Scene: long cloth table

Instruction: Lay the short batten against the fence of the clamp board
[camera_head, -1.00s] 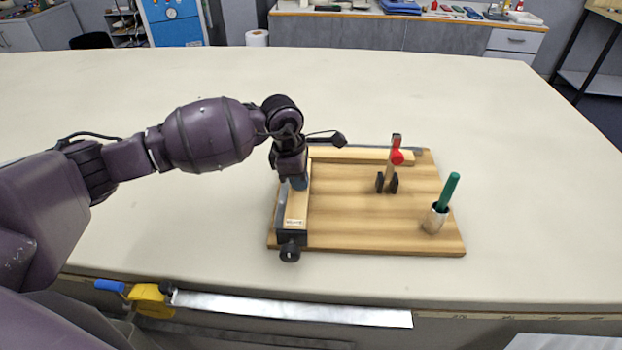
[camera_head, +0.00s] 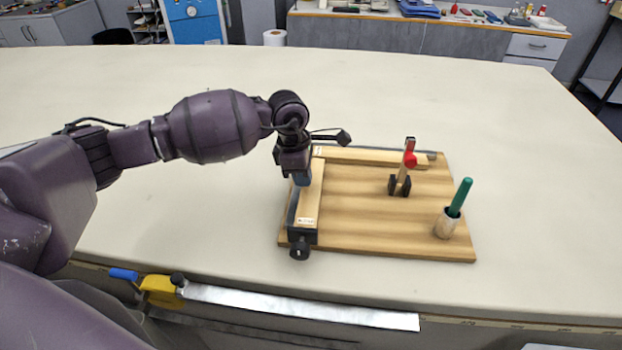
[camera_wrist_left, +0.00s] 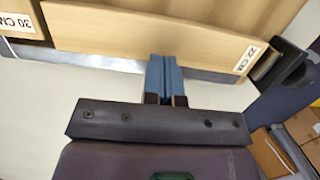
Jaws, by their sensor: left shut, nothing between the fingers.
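The clamp board (camera_head: 350,225) is a striped wooden board on the table. The short batten (camera_head: 311,205), a pale strip, lies along the board's left side. In the left wrist view the short batten (camera_wrist_left: 140,32) bears a "22 CM" label. A long batten (camera_head: 365,156), the "30 CM" one (camera_wrist_left: 18,22) in the wrist view, lies along the back fence (camera_head: 436,154). My left gripper (camera_head: 303,180) is shut and empty. In the wrist view its blue fingertips (camera_wrist_left: 161,62) are at the short batten's outer edge; whether they touch is unclear. My right gripper is out of view.
A red-tipped toggle clamp (camera_head: 409,160) stands on the board. A dark knob (camera_head: 300,252) sticks out at the board's front left. The table (camera_head: 530,130) around is clear.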

